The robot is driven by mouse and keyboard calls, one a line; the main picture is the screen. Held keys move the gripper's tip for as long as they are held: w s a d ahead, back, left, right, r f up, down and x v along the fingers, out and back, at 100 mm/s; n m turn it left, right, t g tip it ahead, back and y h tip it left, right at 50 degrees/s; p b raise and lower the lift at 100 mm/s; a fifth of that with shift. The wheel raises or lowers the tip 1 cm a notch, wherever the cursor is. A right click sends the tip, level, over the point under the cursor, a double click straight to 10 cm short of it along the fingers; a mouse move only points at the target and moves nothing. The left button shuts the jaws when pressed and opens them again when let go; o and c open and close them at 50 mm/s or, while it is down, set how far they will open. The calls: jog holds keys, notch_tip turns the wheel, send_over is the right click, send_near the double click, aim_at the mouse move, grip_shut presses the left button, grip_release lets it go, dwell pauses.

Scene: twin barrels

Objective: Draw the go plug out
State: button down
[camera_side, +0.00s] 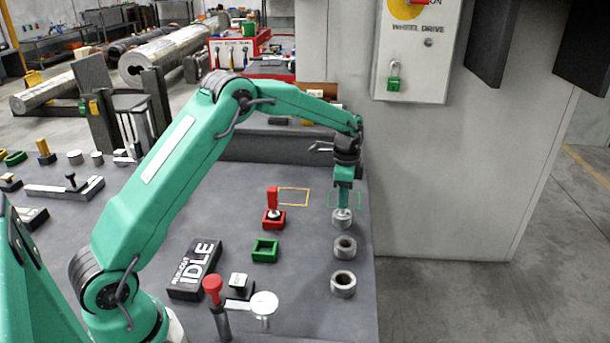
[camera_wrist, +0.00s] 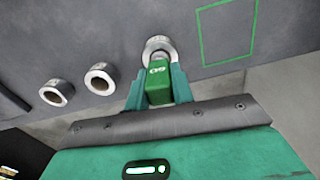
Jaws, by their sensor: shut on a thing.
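The go plug (camera_wrist: 158,87) is a green block with pale lettering on its end. My gripper (camera_wrist: 158,90) is shut on it, with one finger on each side. In the side view my gripper (camera_side: 343,198) points down over the farthest grey metal ring (camera_side: 342,219). This ring also shows in the wrist view (camera_wrist: 160,44), right behind the plug. The plug's lower end is at the ring's mouth; how deep it sits inside is hidden. In the side view the fingers mostly hide the plug.
Two more open grey rings (camera_side: 344,247) (camera_side: 343,284) stand in line nearer the camera. A red plug (camera_side: 272,197) stands in a red holder (camera_side: 273,224). An empty green square holder (camera_side: 264,256) and a black IDLE block (camera_side: 187,290) lie left. The grey cabinet (camera_side: 440,200) is close on the right.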

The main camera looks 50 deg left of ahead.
jog(key=shift+r, duration=0.45)
dwell(0.5)
jog(key=shift+r, duration=5.4)
jog(key=shift+s, duration=0.1)
jog(key=shift+s+d+r+n, duration=0.15)
jog(key=shift+s+d+n, duration=0.05)
jog(key=shift+s+n, duration=0.1)
jog(key=s+d+n, duration=0.2)
jog(key=s+n, duration=0.2)
jog(key=s, duration=0.4)
jog(key=s+d+n, duration=0.3)
jog(key=s+n, duration=0.2)
jog(key=s, duration=0.3)
jog(key=shift+r, duration=0.35)
